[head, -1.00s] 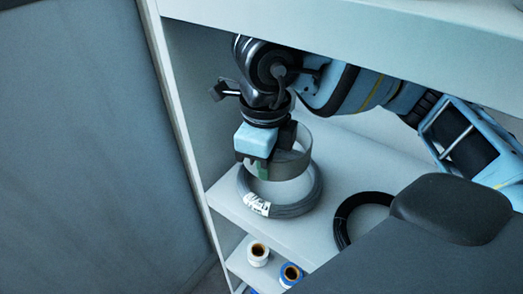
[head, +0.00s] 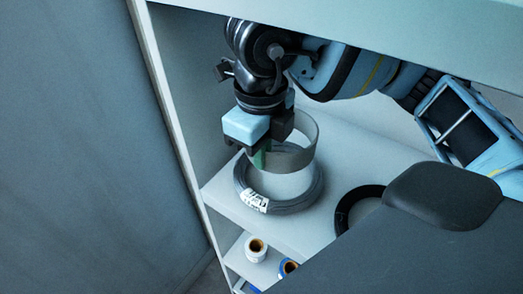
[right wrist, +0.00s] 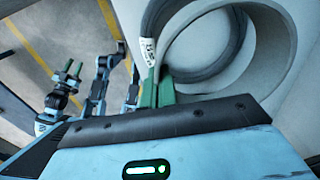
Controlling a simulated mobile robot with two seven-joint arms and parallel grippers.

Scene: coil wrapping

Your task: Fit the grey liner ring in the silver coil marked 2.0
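The grey liner ring (head: 291,160) is held by its near left wall in my right gripper (head: 259,158), which is shut on it with green fingertips. The silver coil (head: 302,203) lies flat on the shelf below, with a white label on its front left; its number is too small to read. The ring appears above the coil, not inside it. In the right wrist view the coil (right wrist: 161,14) shows partly through the ring (right wrist: 290,52), offset to the upper left. My left gripper (right wrist: 74,69) is far off there, its green fingers apart and empty.
A black coil (head: 345,205) lies to the right on the same shelf (head: 228,203), partly hidden by my dark body part. Spools (head: 256,247) stand on the lower shelf. A side panel (head: 172,110) bounds the left, and an upper shelf (head: 370,25) hangs above my arm.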

